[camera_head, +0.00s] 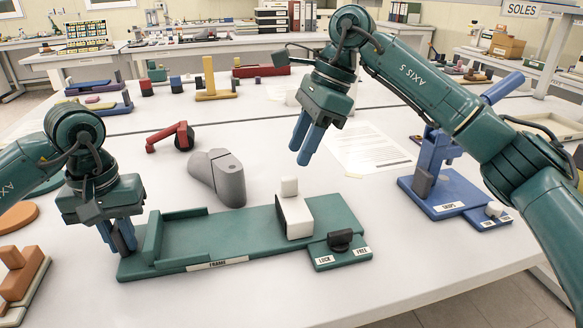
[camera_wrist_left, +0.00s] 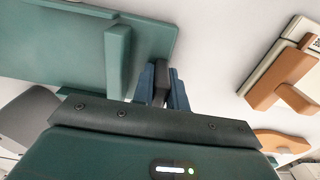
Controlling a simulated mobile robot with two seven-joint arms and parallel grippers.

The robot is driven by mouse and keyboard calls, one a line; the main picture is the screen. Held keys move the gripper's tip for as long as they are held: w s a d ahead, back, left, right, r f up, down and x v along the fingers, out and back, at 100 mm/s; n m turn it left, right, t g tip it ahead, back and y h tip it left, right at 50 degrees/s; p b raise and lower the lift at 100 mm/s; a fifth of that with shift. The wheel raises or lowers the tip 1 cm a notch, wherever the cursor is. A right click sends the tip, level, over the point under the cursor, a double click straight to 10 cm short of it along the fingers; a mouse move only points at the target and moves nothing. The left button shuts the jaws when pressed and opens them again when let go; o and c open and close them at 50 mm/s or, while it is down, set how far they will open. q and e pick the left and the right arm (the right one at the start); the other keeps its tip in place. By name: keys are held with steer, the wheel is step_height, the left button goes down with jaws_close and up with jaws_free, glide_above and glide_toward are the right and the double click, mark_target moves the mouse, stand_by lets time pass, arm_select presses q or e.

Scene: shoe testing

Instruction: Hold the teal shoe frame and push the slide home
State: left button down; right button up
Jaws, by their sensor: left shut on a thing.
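The teal shoe frame (camera_head: 235,238) lies on the table, with a raised stop block near its left end. The white slide (camera_head: 292,214) with a pale knob stands on its right part, well apart from that block. A dark knob (camera_head: 340,239) sits on the small teal plate between the LOCK and FREE labels; its setting is unclear. My left gripper (camera_head: 120,238) is shut on a dark grip post (camera_wrist_left: 160,82) at the frame's left end; the post is partly hidden by the fingers. My right gripper (camera_head: 300,157) hangs above the table behind the slide, open and empty.
A grey rounded object (camera_head: 217,177) stands just behind the frame. A red tool (camera_head: 172,136) lies farther back. A blue stand (camera_head: 445,190) is at the right. Paper sheets (camera_head: 365,147) lie behind. An orange and tan fixture (camera_head: 18,275) is at the left edge.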

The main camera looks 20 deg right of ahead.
steer(key=shift+v, duration=2.2)
arm_select(q)
steer(key=c, duration=1.3)
jaws_free()
